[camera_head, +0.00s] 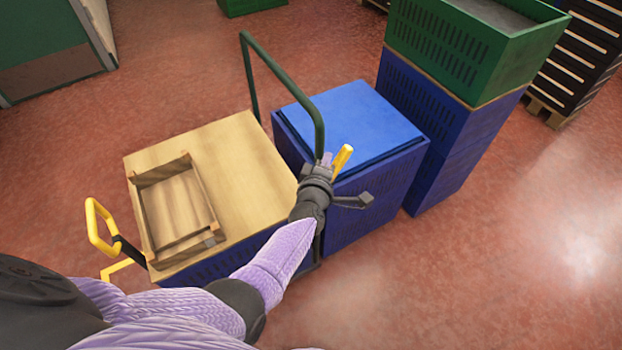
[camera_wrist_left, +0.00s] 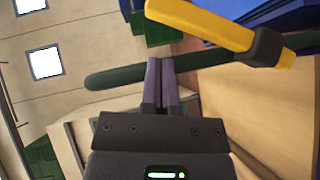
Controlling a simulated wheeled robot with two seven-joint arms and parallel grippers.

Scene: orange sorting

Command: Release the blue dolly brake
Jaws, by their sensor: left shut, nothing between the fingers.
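The blue dolly is not clearly told apart. A dark green hoop handle (camera_head: 290,85) rises between a wood-topped blue box (camera_head: 225,262) and a blue-lidded crate (camera_head: 345,115). A yellow lever (camera_head: 342,161) stands at the hoop's near end, and it also shows in the left wrist view (camera_wrist_left: 205,24) with a black collar (camera_wrist_left: 268,47) on the green bar (camera_wrist_left: 125,75). My left gripper (camera_head: 327,158) is beside this lever, its fingers (camera_wrist_left: 160,62) shut and empty, pointing at the bar. Whether they touch the bar or lever, I cannot tell. My right gripper is not in view.
A wooden tray (camera_head: 150,220) lies on the wooden top. Yellow handles (camera_head: 98,226) stick out at its left. A green crate (camera_head: 450,45) sits on a tall blue crate (camera_head: 410,125) at the right. Red floor (camera_head: 500,250) is clear at the right.

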